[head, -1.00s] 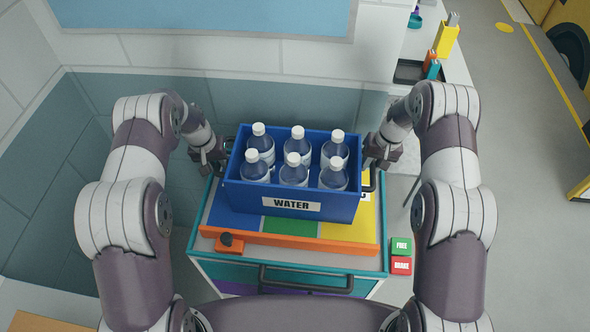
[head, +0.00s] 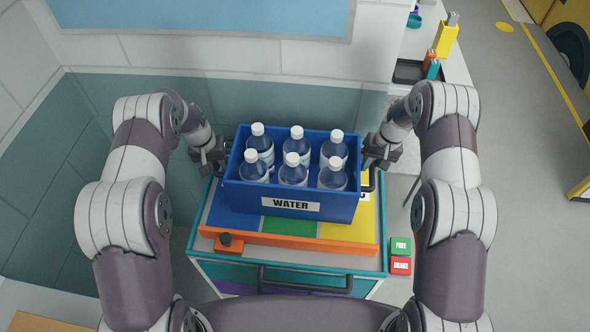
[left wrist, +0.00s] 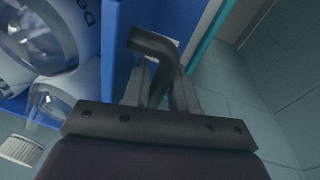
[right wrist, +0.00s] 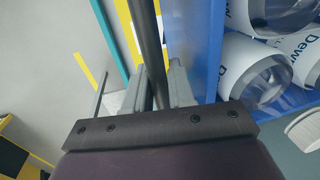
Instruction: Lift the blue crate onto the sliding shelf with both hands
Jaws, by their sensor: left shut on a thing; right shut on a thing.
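The blue crate (head: 240,196) bears a WATER label and holds several clear bottles (head: 291,168) with white caps. It is over the coloured top of the cart, upright and nearly level; whether it touches that surface I cannot tell. My left gripper (head: 222,160) is at the crate's left end, shut on a dark handle (left wrist: 155,55). My right gripper (head: 370,163) is at the right end, shut on the other dark handle (right wrist: 148,45). The cart's top (head: 290,228) has blue, green and yellow areas and an orange front edge. I cannot tell which part is the sliding shelf.
An orange latch with a dark knob (head: 229,243) is at the cart's front left. Green FREE (head: 401,246) and red BRAKE (head: 401,266) buttons are at its front right. A tiled wall (head: 220,55) stands behind. A counter with bottles (head: 446,36) is at back right.

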